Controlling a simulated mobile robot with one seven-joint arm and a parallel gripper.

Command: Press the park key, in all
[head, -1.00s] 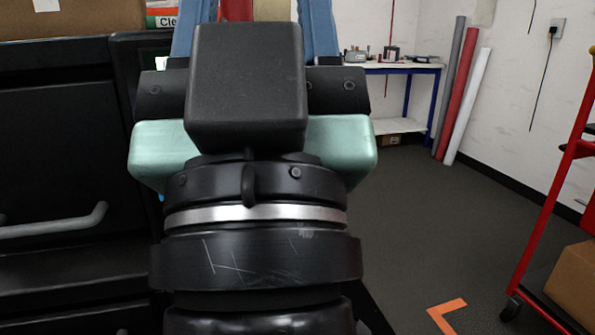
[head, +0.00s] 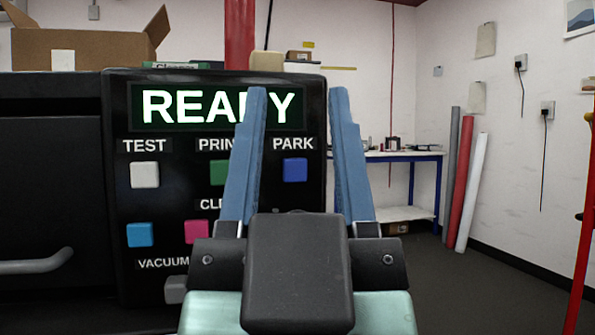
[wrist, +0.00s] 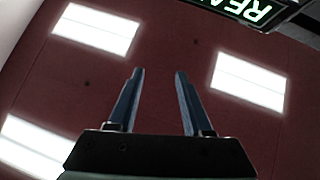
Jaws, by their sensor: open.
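The park key is a blue square button (head: 295,170) under the label PARK on a black control panel (head: 120,100). In the head view it shows between the two blue fingers of my gripper (head: 298,95), which point up and stand wide apart with nothing between them held. The panel's display (head: 160,107) reads READY in the head view, partly covered by the left finger. In the wrist view my gripper (wrist: 158,75) is open and empty against the ceiling, and a corner of the lit display (wrist: 250,10) shows at top right.
Other keys are a white one (head: 145,175) under TEST, a green one (head: 217,172), a light blue one (head: 140,235) and a pink one (head: 196,231). A grey handle (head: 40,262) juts out at left. Free floor and a workbench (head: 400,156) lie at right.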

